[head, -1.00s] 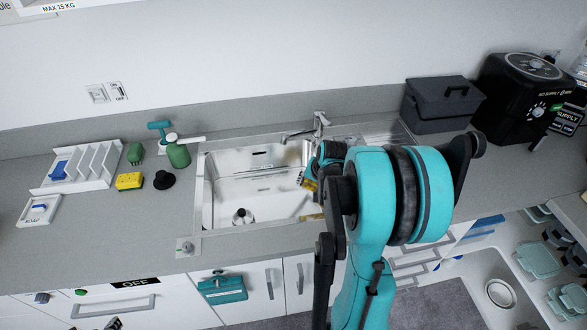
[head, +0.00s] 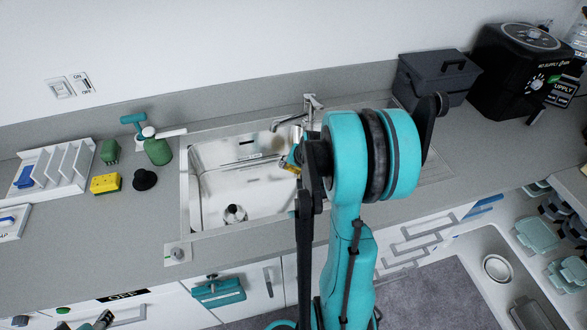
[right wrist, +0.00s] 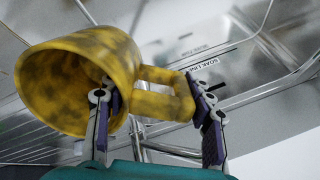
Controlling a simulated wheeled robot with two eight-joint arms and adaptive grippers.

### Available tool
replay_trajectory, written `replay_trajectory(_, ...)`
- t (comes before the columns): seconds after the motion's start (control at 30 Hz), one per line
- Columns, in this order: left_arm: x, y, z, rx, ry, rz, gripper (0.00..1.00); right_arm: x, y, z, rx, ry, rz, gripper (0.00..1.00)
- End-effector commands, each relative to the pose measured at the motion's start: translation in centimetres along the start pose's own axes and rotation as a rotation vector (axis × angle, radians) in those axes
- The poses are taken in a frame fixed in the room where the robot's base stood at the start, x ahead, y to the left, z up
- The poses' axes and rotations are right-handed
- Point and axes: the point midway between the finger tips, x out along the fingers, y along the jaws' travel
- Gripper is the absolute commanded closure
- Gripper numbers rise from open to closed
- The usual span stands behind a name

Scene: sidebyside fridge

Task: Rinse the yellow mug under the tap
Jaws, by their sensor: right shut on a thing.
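The yellow mug (right wrist: 62,85) has brown stains and is tilted in the right wrist view, its handle (right wrist: 165,100) pointing right. My right gripper (right wrist: 158,115) is shut on it, with one finger by the mug wall and the other at the handle. In the head view only a small part of the mug (head: 290,162) shows beside my right arm, over the sink (head: 187,195) and close to the tap (head: 309,108). I see no running water. A small dark part at the bottom left may be my left gripper (head: 100,321), but its jaws are unclear.
A yellow sponge (head: 105,184), black plug (head: 144,180) and green bottle (head: 158,151) stand left of the sink. A white rack (head: 75,172) stands farther left. A grey box (head: 437,80) and black machine (head: 520,70) stand right.

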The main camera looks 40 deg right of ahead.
Motion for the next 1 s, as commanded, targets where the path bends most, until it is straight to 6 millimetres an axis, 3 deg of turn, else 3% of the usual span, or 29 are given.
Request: replay_trajectory(1.0,1.0,0.0,0.7,0.0,0.0,0.0,0.55,6.9,-5.6,-5.8,-0.002,0.001,0.0,0.96)
